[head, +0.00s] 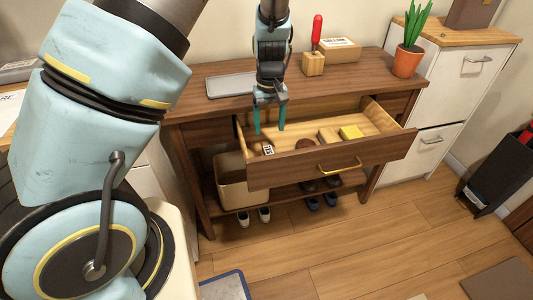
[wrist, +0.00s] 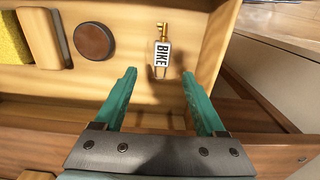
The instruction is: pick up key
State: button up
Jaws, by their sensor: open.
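The key (wrist: 164,32) is small and brass-coloured, with a white tag (wrist: 161,54) reading "BIKE". It lies on the floor of the open wooden drawer (head: 300,172). The tag also shows small in the head view (head: 268,149); the key itself is hard to make out there. My gripper (wrist: 159,75) has two teal fingers spread apart with nothing between them. In the wrist view the tag's lower end lies between and just beyond the fingertips. In the head view my gripper (head: 269,130) points down over the drawer's left part, above the tag.
In the drawer, a dark round disc (wrist: 94,41), a wooden block (wrist: 42,37) and a yellow sponge (head: 352,132) lie to one side of the key. The drawer's side wall (wrist: 215,45) is close to one finger. A grey tray (head: 231,85) and red-handled tool (head: 316,32) stand on top.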

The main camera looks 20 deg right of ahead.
aim_at(269, 150)
jog(key=f, duration=0.5)
jog(key=f+p, duration=0.1)
jog(key=f, duration=0.2)
jog(key=shift+s+a+f, duration=0.2)
jog(key=shift+s, duration=0.05)
jog(key=shift+c, duration=0.4)
grip_shut()
